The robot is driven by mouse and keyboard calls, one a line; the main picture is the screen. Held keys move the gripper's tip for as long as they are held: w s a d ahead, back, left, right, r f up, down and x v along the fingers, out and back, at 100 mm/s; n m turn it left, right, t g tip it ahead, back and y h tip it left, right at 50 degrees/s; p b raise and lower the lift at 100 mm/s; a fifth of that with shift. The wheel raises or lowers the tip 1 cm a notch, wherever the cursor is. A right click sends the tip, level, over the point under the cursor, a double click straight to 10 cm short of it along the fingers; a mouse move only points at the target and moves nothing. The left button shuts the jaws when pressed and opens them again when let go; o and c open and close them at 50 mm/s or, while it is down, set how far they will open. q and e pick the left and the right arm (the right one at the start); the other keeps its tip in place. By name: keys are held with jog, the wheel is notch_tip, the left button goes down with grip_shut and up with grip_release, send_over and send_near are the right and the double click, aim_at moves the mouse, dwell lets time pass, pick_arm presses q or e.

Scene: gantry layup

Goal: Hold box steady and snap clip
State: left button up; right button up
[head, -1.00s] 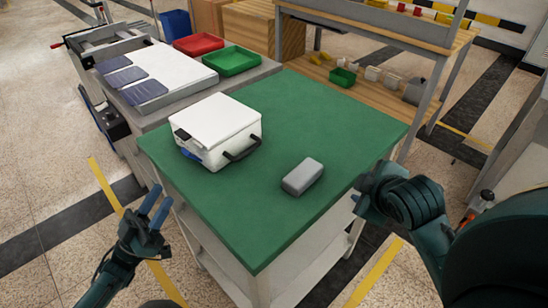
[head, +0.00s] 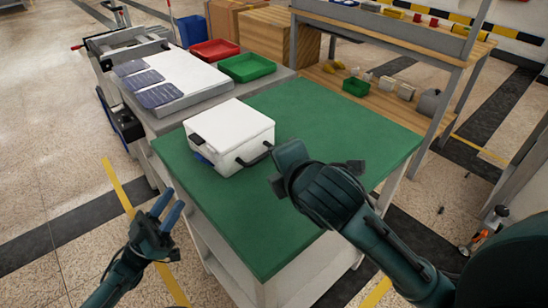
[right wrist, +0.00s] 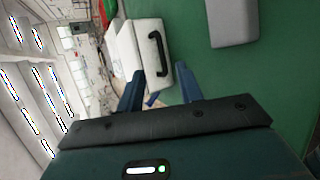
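A white box (head: 230,130) with a closed lid sits on the green table mat (head: 350,125). My left gripper (head: 171,208) is open and empty, off the table's left front edge, apart from the box. My right gripper is over the table, right of the box, its fingers hidden in the head view. In the right wrist view, its fingers (right wrist: 159,70) are apart, with the box (right wrist: 125,45) beyond them.
A grey block (right wrist: 232,22) lies on the mat in the right wrist view; my right arm hides it in the head view. Red (head: 213,50) and green (head: 245,67) trays stand on the grey table behind. A wooden shelf bench (head: 390,95) stands behind right.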

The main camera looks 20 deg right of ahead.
aim_at(267, 155)
jog(key=x, duration=1.1)
grip_shut()
dwell(0.3)
